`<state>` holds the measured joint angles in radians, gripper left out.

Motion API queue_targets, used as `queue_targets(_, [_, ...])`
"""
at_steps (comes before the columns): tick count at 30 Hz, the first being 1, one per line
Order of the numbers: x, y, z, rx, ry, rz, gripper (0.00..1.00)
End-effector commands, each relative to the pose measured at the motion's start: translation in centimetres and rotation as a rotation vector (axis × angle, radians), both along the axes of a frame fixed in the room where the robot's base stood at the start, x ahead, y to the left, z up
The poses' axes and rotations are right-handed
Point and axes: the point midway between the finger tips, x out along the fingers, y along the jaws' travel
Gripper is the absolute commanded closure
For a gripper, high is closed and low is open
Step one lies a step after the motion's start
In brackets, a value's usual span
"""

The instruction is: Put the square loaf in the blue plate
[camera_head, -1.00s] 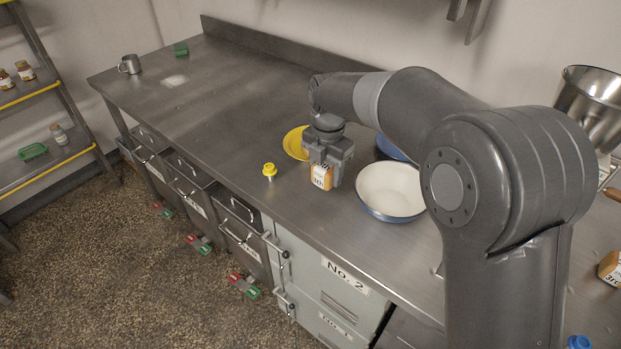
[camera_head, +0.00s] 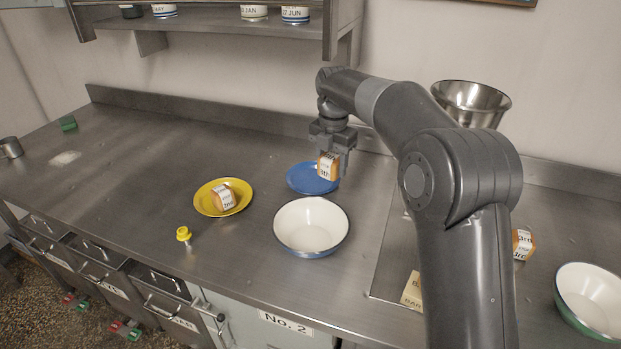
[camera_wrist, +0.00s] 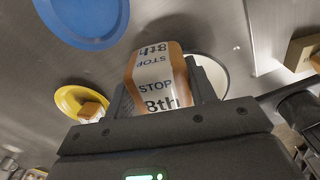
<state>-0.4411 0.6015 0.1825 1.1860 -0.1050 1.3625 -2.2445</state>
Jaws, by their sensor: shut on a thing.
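My gripper (camera_head: 332,150) is shut on a square loaf (camera_head: 327,167) with a white printed wrapper. In the wrist view the loaf (camera_wrist: 160,85) sits between the fingers, and its label reads "STOP" and "8th". The blue plate (camera_head: 302,180) lies on the steel counter. In the head view the loaf overlaps the plate's right part; its height above the plate is hard to tell. In the wrist view the blue plate (camera_wrist: 85,15) shows at the upper left, apart from the loaf, and looks empty.
A yellow plate (camera_head: 208,208) holds another wrapped loaf (camera_head: 224,197). A white bowl with a blue outside (camera_head: 311,226) stands in front of the blue plate. A small yellow-topped item (camera_head: 184,235) stands near the counter edge. A steel bowl (camera_head: 470,101) is behind my arm. The counter's left side is mostly clear.

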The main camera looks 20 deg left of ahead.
Motion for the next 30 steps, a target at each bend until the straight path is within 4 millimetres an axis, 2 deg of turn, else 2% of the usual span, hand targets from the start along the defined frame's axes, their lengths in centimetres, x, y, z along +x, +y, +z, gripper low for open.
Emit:
queue_targets(1, [1.5, -1.2, 0.1, 0.002, -0.002, -0.027, 0.73])
queue_targets(6, [4.7, -4.2, 0.5, 0.001, 0.0, -0.085, 0.73])
queue_targets(9, [5.6, -5.1, 0.6, 0.0, 0.0, -0.103, 0.73])
queue_targets(11, [5.9, -5.0, 0.4, 0.0, 0.0, -0.108, 0.73])
queue_targets(14, [6.0, -3.6, -0.5, -0.001, 0.003, -0.108, 0.73])
queue_targets(24, [5.9, 3.9, -5.0, -0.002, 0.001, -0.108, 0.73])
queue_targets(30, [6.0, 6.0, -6.2, -0.001, 0.0, -0.111, 0.73])
